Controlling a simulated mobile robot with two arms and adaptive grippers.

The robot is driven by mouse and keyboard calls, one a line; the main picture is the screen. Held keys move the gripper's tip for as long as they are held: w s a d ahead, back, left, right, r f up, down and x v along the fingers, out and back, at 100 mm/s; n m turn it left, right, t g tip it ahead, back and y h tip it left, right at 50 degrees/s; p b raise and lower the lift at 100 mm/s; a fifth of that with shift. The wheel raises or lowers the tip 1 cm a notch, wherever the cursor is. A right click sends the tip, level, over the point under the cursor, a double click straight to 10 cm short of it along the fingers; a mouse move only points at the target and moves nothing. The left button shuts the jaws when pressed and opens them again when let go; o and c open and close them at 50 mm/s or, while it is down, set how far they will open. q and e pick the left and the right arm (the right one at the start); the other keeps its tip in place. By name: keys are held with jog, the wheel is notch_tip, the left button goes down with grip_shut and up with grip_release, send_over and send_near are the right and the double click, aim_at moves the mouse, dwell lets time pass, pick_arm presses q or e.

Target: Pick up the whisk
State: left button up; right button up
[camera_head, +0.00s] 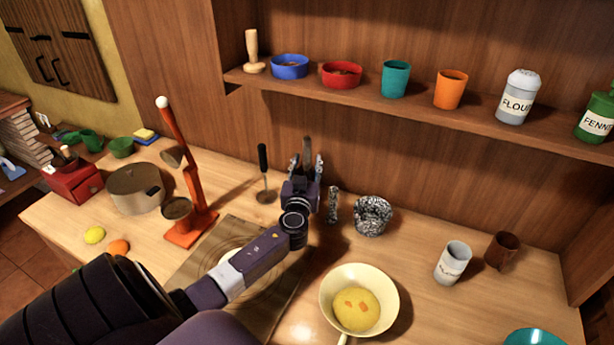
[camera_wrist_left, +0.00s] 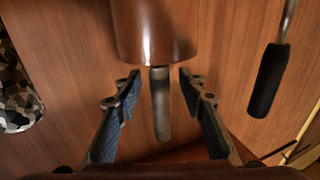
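No whisk wires show clearly in either view. A grey metal handle (camera_wrist_left: 161,105) sticks out of a brown rounded cylinder (camera_wrist_left: 153,30) in the left wrist view; I cannot tell whether it belongs to the whisk. In the head view the grey handle (camera_head: 307,146) shows between my fingers. My left gripper (camera_head: 305,165) is open, with one finger on each side of the handle and gaps on both sides. Its fingers also show in the left wrist view (camera_wrist_left: 160,80). The arm and gripper hide what lies below. My right gripper is not in view.
A black-handled tool (camera_head: 263,160) stands close to the left of the gripper. A patterned cylinder (camera_head: 333,205) and a patterned bowl (camera_head: 372,216) are to the right. An orange stand (camera_head: 193,190) is left. A cream pan (camera_head: 383,280) is in front. A shelf (camera_head: 420,103) overhangs behind.

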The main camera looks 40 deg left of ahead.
pick_arm(q)
grip_shut()
jog(key=shift+s+r, duration=0.1)
dwell(0.5)
